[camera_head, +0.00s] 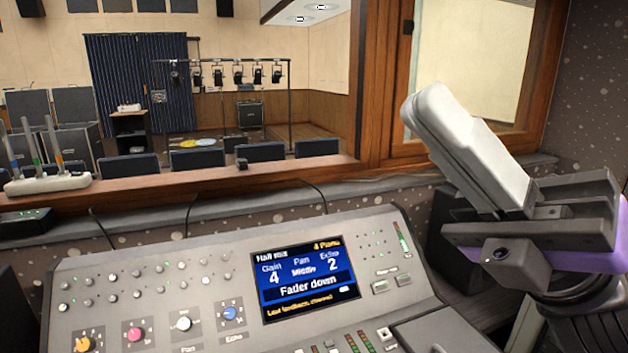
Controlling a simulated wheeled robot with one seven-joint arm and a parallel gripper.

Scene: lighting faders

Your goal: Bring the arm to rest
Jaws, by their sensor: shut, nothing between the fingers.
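My gripper (428,108) is at the right, raised above the right end of the mixing console (215,262). Its pale fingers are shut together, point up and to the left, and hold nothing. The grey and purple wrist behind them reaches the right edge of the view. The gripper looks apart from the console. The console's lit screen (305,279) reads "Fader down", with Gain 4, Pan Middle and Echo 2. Several faders (350,343) show at the bottom edge, partly cut off.
Orange (82,344), pink (134,335), white (183,323) and blue (230,314) knobs sit on the console. A wooden window frame (372,90) and speckled wall stand behind my gripper. A white holder (48,184) stands on the left sill. The space above the console's middle is clear.

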